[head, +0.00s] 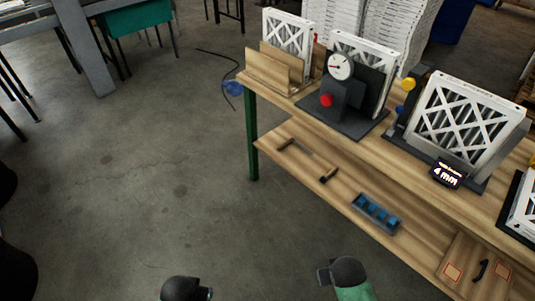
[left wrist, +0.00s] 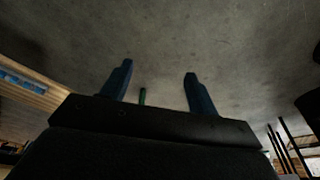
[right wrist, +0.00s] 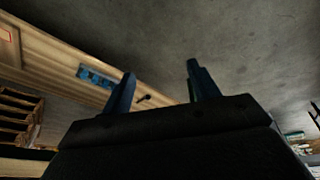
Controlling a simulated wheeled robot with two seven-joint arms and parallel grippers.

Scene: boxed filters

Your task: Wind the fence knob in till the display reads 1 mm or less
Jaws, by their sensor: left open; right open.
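The small display (head: 446,174) on the bench front reads 4 mm. It belongs to a dark fixture holding a white-framed pleated filter (head: 467,121) that leans back. At the fixture's left end are a yellow knob (head: 408,84) and a blue knob (head: 400,111); I cannot tell which one is the fence knob. My left gripper (left wrist: 155,82) is open and empty, with bare floor beyond its fingers. My right gripper (right wrist: 161,82) is open and empty, with floor and part of the bench beyond. Both grippers are away from the knobs.
The wooden bench (head: 414,153) has a lower shelf with a blue-filled tray (head: 376,213) and hand tools. A gauge stand (head: 341,67) with a red knob and a wooden rack (head: 272,70) stand to the left.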

